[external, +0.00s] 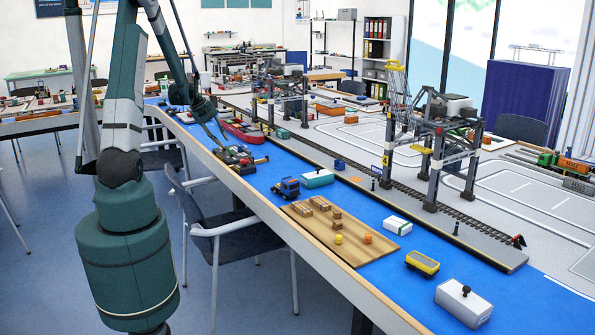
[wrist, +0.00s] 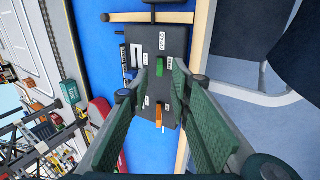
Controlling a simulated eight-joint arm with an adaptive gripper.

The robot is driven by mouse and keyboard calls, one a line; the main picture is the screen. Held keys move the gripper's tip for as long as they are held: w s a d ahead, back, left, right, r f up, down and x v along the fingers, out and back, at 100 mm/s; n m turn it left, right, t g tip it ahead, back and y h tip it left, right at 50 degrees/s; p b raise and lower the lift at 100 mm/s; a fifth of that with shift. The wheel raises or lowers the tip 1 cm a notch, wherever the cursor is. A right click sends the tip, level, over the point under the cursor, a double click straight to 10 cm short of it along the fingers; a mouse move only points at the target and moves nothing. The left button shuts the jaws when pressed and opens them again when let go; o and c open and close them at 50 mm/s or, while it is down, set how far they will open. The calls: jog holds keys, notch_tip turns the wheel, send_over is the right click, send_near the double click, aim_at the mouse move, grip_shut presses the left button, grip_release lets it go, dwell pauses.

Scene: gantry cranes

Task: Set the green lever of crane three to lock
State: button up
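A dark control panel (wrist: 170,45) lies under my gripper in the wrist view, at the wooden table edge. An orange lever (wrist: 159,117) is further down the same panel. In the external view my gripper (external: 236,150) is small, low over the panel. I cannot tell which crane is crane three.
A red boat (external: 243,131) lies behind the panel on the blue strip. Gantry cranes (external: 440,140) stand along the rail beyond. A blue truck (external: 288,188) and a wooden board with boxes (external: 350,251) are nearer. A chair (external: 235,232) stands beside the table.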

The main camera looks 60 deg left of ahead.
aim_at(227, 148)
jog(key=shift+b+x, duration=0.6)
jog(key=shift+x, duration=3.1)
grip_shut()
